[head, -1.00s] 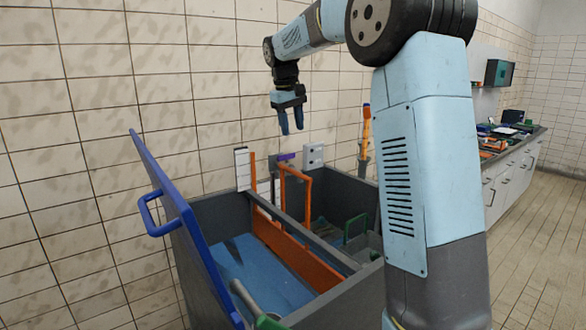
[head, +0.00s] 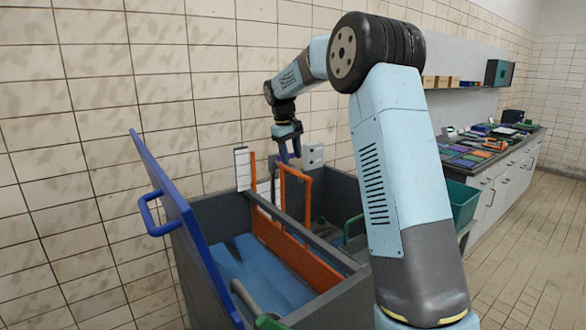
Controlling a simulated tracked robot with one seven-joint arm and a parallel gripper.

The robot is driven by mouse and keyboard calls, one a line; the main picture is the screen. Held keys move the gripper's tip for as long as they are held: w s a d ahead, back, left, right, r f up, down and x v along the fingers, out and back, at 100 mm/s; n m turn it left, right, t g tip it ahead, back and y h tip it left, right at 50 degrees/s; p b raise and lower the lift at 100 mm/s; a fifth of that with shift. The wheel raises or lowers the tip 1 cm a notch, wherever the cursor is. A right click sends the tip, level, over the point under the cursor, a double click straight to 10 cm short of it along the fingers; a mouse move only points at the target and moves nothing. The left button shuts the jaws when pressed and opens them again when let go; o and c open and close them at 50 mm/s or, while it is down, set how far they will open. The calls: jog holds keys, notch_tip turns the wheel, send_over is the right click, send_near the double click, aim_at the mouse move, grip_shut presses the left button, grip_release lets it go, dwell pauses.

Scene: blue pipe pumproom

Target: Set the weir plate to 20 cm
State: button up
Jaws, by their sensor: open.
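The weir plate (head: 296,253) is an orange board standing across the grey tank (head: 345,292), with blue water (head: 262,280) on its left side. An orange handle frame (head: 308,183) rises from the plate. A white scale (head: 242,168) with dark marks stands at the tank's back wall beside an orange upright (head: 253,170). Its numbers are too small to read. My gripper (head: 289,155) is open, fingers pointing down, just above the top bar of the handle frame. I cannot tell whether the fingers straddle or touch the bar.
The tank's blue lid (head: 185,225) stands open at the left, with a blue handle. A grey and green tool (head: 252,303) lies at the front edge. A green bin (head: 462,203) and a cluttered counter (head: 505,160) stand at the right. The tiled floor (head: 520,245) there is clear.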

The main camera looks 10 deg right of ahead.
aim_at(294, 171)
jog(key=shift+w+d+f, duration=0.1)
jog(key=shift+d+f, duration=0.05)
jog(key=shift+f, duration=0.7)
jog(key=shift+w+d+f, duration=0.1)
jog(key=shift+d+f, duration=0.1)
jog(key=shift+f, duration=0.7)
jog(key=shift+d+f, duration=0.15)
jog(key=shift+f, duration=0.7)
grip_shut()
